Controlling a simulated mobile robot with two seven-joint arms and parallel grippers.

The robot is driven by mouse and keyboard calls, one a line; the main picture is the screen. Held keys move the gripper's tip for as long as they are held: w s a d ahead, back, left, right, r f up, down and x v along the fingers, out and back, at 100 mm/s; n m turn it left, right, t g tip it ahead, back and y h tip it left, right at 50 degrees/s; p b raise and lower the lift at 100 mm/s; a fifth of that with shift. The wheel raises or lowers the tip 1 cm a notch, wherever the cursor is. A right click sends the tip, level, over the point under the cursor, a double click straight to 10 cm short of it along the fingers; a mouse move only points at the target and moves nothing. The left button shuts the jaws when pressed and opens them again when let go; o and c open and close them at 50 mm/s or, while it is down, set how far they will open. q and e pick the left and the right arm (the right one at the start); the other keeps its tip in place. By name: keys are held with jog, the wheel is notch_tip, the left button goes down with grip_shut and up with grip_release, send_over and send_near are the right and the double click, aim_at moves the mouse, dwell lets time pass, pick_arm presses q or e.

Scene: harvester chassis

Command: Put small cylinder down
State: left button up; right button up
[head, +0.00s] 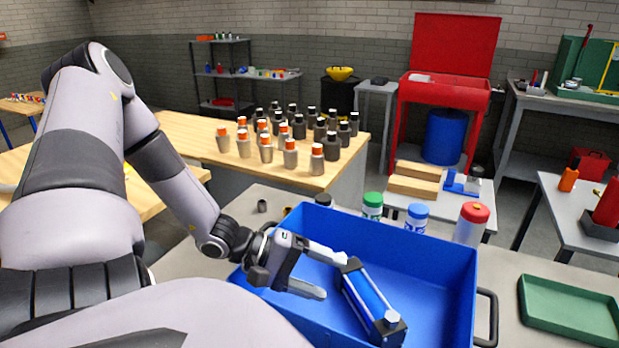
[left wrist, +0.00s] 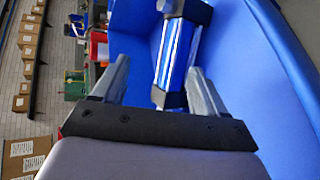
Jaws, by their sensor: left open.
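The small cylinder (head: 368,297) is blue and silver with black end blocks. It lies slanted inside the blue bin (head: 440,244), and I cannot tell whether all of it rests on the floor. My left gripper (head: 335,276) reaches into the bin with its fingers spread at the cylinder's far left end. In the left wrist view the open fingers (left wrist: 160,85) show with the cylinder (left wrist: 178,58) between them, nearer the right finger. It does not look clamped. The bin wall (left wrist: 262,75) fills the right of that view. My right gripper is not in view.
Bottles with green, blue and red caps (head: 417,217) stand behind the bin. A green tray (head: 570,308) lies right of it, past the bin's black handle (head: 488,318). A wooden table (head: 200,135) with several capped bottles stands farther back. The grey tabletop between bin and tray is clear.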

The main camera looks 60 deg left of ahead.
pick_arm(q)
jog(key=shift+v, duration=1.1)
jog(key=shift+w, duration=0.15)
